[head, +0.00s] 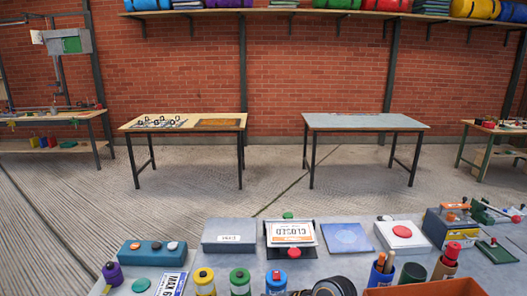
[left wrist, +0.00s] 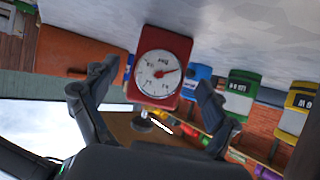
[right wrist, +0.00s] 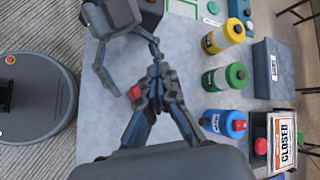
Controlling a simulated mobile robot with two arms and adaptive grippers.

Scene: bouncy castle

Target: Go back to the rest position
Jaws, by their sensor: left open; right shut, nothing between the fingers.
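My left gripper (left wrist: 155,80) shows in the left wrist view with its two dark fingers spread apart. A red box with a round white dial (left wrist: 157,72) appears beyond the gap between them, and nothing is gripped. My right gripper (right wrist: 157,85) shows in the right wrist view with its fingers together, over the grey tabletop (right wrist: 205,130). A small red thing (right wrist: 133,92) shows beside its fingers; whether they touch it I cannot tell.
In the head view the near table carries a closed sign (head: 291,234), yellow (head: 204,281), green (head: 240,281) and blue (head: 276,283) canisters, a blue square plate (head: 346,237) and an orange bin (head: 425,288). Open floor (head: 270,182) lies beyond, before two tables.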

